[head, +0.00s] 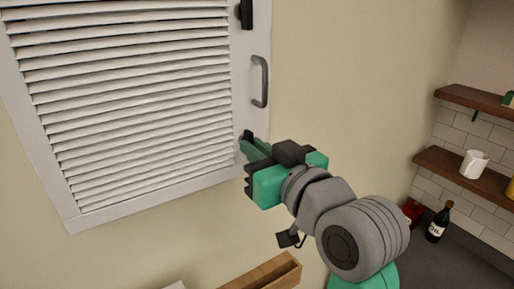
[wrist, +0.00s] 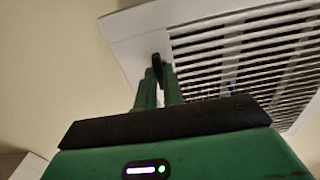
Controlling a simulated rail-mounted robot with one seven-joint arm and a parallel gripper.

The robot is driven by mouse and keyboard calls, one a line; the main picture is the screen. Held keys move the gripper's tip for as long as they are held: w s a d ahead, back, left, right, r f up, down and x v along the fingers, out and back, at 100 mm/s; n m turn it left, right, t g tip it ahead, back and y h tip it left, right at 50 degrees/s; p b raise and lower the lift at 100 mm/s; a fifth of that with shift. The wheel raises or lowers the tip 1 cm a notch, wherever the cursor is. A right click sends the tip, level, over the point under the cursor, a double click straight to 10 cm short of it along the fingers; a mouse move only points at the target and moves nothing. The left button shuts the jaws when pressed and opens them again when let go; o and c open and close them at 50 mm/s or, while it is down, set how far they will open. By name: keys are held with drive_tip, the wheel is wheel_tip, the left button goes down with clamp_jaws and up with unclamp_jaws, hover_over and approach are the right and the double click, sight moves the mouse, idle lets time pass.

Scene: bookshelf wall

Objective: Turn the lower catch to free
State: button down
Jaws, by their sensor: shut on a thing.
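The lower catch (head: 247,136) is a small dark piece at the lower right of the white louvred door (head: 75,198), below the grey handle. My gripper (head: 244,146) reaches it from the lower right, and its green fingers are shut on it. In the wrist view the dark catch (wrist: 157,61) shows between the tips of my two green fingers (wrist: 158,78), at the edge of the door frame (wrist: 130,35). The fingers hide much of the catch, so its exact angle is hard to tell. The upper catch (head: 245,14) is dark and upright at the top of the frame.
The grey bar handle (head: 260,82) stands out just above my gripper. A wooden box (head: 265,272) is below at the bottom edge. To the right are wooden shelves (head: 465,175) with a white mug (head: 474,164), and a dark bottle (head: 438,222) on a counter. The wall between is bare.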

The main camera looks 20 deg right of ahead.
drive_tip(key=c, duration=1.5)
unclamp_jaws()
drive_tip(key=s, duration=0.2)
drive_tip(key=s+b, duration=0.1)
drive_tip(key=s, duration=0.2)
drive_tip(key=s+d+b, duration=0.1)
drive_tip(key=s, duration=0.1)
drive_tip(key=shift+s+d, duration=0.1)
drive_tip(key=shift+s, duration=0.25)
drive_tip(key=s+a+r+t+p, duration=0.1)
drive_tip(key=s+a+r+t, duration=0.1)
drive_tip(key=a, duration=0.4)
drive_tip(key=s+a+r+m+t+h+p, duration=0.1)
drive_tip(key=s+a+r+t, duration=0.1)
drive_tip(key=a, duration=0.4)
drive_tip(key=s+a+r+t+h, duration=0.1)
drive_tip(key=s+a+r+t, duration=0.2)
drive_tip(key=a, duration=0.4)
drive_tip(key=shift+s+r+m+p, duration=0.2)
drive_tip(key=shift+s+r, duration=0.2)
drive_tip(key=shift+r, duration=0.25)
drive_tip(key=shift+s+r+m+p, duration=0.1)
drive_tip(key=shift+s+r+p, duration=0.1)
drive_tip(key=shift+s+r, duration=0.3)
